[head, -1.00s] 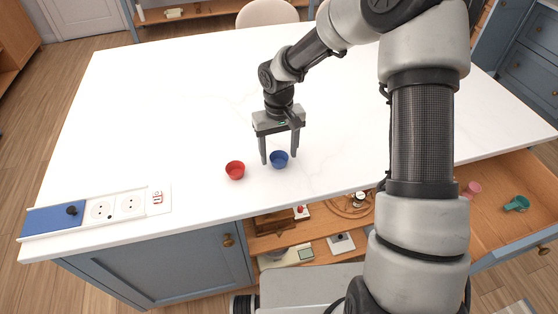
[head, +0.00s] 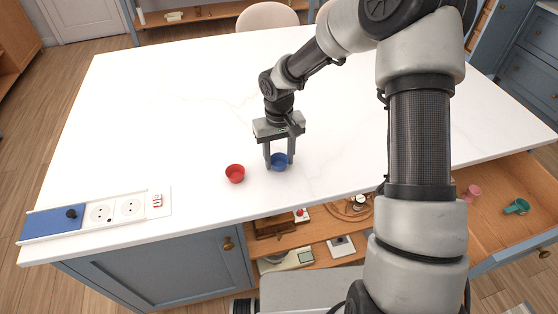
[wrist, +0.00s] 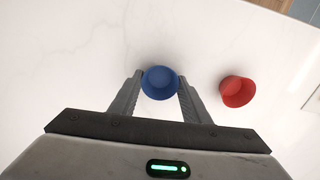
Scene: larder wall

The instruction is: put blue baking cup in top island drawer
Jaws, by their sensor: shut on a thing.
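The blue baking cup (head: 279,161) is on the white island top, and my gripper (head: 280,164) is shut on it, one finger on each side. In the wrist view the blue cup (wrist: 160,82) sits between the two fingertips (wrist: 160,88). An open island drawer (head: 500,232) is at the right, below the counter top. It holds a pink cup (head: 472,192) and a teal cup (head: 517,206). My arm hides the drawer's left part.
A red baking cup (head: 235,173) stands just left of the blue one; it also shows in the wrist view (wrist: 236,91). A panel with a blue plate and round dials (head: 100,211) lies at the island's left front. Open shelves (head: 300,240) with several items sit below the counter. The counter behind is clear.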

